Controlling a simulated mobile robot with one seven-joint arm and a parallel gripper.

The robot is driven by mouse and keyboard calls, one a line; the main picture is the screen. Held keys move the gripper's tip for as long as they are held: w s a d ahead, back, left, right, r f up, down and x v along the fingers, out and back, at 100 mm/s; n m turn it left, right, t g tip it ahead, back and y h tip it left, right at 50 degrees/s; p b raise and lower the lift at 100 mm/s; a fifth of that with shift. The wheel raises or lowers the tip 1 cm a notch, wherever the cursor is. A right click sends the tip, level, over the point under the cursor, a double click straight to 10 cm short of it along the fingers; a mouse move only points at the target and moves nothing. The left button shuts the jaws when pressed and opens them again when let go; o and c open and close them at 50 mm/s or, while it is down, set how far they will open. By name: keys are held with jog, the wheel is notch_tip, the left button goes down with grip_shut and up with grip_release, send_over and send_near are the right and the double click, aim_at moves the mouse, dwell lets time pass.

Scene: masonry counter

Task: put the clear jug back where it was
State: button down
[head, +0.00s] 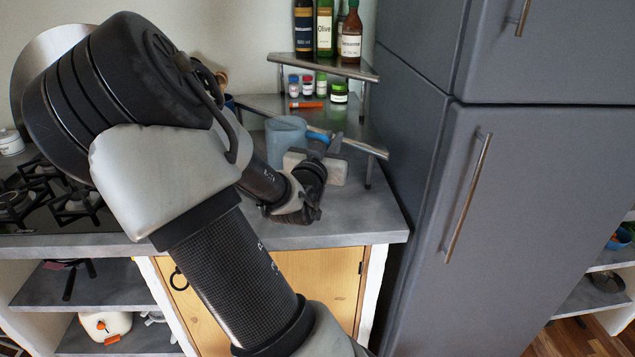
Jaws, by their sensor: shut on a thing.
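The clear jug (285,143) is a translucent, bluish vessel, upright at the back right of the counter, in front of the lower corner shelf. My gripper (321,143) is at the jug's right side, at the end of my arm reaching in from the front. It is shut on the jug, seemingly at its right side. The exact contact is small and partly hidden. My wrist covers the area below, so I cannot tell whether the jug's base touches the counter.
The metal corner shelf (290,58) holds bottles above, with small jars (340,93) and an orange-red item (306,105) on the tier below. A tall grey fridge (490,200) bounds the right. A gas hob (50,195) lies left. Some counter (370,215) near the front corner is clear.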

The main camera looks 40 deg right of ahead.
notch_tip(320, 180, down, 6)
jog(key=b, duration=0.1)
jog(key=shift+f, duration=0.25)
jog(key=shift+f+b, duration=0.15)
jog(key=shift+b, duration=0.2)
jog(key=c, duration=1.8)
grip_release()
